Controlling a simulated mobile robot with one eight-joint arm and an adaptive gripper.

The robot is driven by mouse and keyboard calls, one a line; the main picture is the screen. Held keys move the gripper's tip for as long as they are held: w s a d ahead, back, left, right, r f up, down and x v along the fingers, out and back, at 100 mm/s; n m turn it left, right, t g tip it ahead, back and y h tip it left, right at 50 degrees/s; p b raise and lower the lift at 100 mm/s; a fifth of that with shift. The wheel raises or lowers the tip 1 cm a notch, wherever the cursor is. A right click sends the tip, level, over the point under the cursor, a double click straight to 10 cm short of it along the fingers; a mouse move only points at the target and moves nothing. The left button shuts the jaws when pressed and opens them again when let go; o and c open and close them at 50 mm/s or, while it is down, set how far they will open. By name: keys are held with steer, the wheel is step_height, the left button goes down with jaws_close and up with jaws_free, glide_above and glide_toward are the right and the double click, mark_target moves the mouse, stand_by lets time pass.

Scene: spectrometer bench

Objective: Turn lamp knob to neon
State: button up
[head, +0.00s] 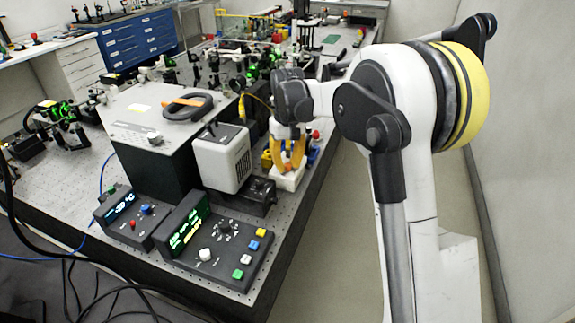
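A control box (225,252) with a lit green-yellow display stands at the near edge of the bench. It carries a black knob (224,228) with small marks around it, a white knob (205,254) and several coloured buttons. The marks are too small to read, so I cannot tell which knob is the lamp knob or where it points. My gripper (288,168) has orange fingers and hangs down behind and to the right of the box, apart from its knobs. Its fingertips lie over a small white block, and I cannot tell whether they are open or touch anything.
Left of the control box is a smaller box (126,217) with a blue display. Behind stand a large grey-topped unit (150,125) with a knob and a white housing (222,158). A white block (288,181) with coloured items stands near the bench's right edge.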

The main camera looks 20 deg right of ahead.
jaws_close()
steer(key=shift+m, duration=0.3)
steer(key=m+p, duration=0.2)
steer(key=m, duration=0.2)
steer(key=shift+r+m+p, duration=0.1)
steer(key=shift+m+p, duration=0.2)
steer(key=shift+p, duration=0.1)
steer(key=shift+m+p, duration=0.65)
steer(key=shift+m, duration=1.55)
steer(key=o, duration=0.7)
jaws_free()
steer(key=shift+c, duration=0.2)
